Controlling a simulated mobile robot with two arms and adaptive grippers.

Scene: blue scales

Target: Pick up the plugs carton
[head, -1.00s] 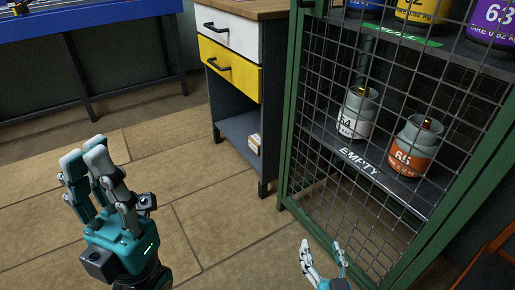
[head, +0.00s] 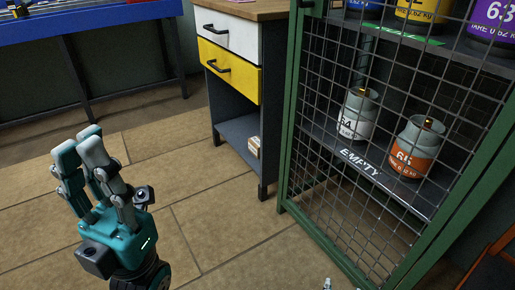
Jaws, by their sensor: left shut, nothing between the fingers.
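A small pale carton (head: 254,147) stands on the low shelf of the drawer cabinet, near its right front leg. It is too small to read, so I cannot tell whether it is the plugs carton. My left gripper (head: 78,142) is at the lower left, fingers pointing up, shut and empty. It is over the floor, well apart from the carton. Only the fingertips of my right gripper (head: 341,286) show at the bottom edge; the rest is out of view.
The drawer cabinet (head: 231,77) has a white and a yellow drawer above its open shelf (head: 232,130). A green mesh cage (head: 287,160) with numbered canisters stands at its right. A blue table (head: 90,22) is at the back left. Floor between is clear.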

